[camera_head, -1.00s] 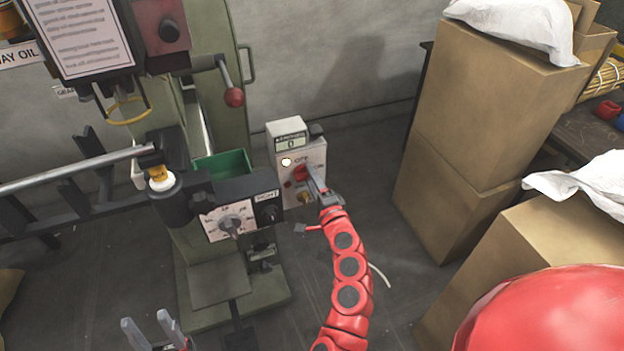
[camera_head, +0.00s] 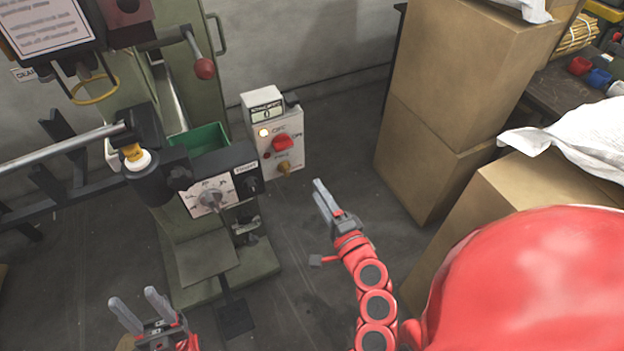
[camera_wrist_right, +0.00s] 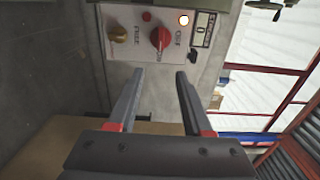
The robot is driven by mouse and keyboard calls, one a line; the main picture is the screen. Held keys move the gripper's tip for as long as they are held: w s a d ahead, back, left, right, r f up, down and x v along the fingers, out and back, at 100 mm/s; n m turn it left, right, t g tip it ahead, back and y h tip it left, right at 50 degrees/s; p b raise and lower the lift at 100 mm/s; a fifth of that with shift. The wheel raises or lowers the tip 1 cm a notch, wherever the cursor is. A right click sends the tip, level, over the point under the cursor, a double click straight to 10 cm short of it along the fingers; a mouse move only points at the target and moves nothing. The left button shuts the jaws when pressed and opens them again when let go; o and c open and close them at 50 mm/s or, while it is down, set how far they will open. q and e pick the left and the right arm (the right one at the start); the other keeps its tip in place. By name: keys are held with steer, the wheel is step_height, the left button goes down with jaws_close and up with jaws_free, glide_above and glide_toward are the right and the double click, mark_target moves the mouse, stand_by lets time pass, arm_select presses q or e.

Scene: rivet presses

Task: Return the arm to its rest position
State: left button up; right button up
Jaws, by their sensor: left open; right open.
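My right arm reaches up from the bottom in the head view, and its right gripper (camera_head: 327,203) is open and empty, apart from the control box (camera_head: 275,135). The box has a red knob (camera_head: 283,143), a lit lamp, a small display and a brass-coloured knob. In the right wrist view the open fingers (camera_wrist_right: 160,95) point towards the box panel (camera_wrist_right: 146,50) with nothing between them. My left gripper (camera_head: 139,308) is open and empty at the bottom left, in front of the press base.
The green press (camera_head: 210,245) with its dial panel (camera_head: 213,195) and red-balled lever (camera_head: 204,68) stands at the left. Tall cardboard boxes (camera_head: 450,100) stand to the right, and another box (camera_head: 500,215) with a white sack is nearer. The floor between is clear.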

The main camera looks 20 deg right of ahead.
steer(key=shift+s, duration=0.4)
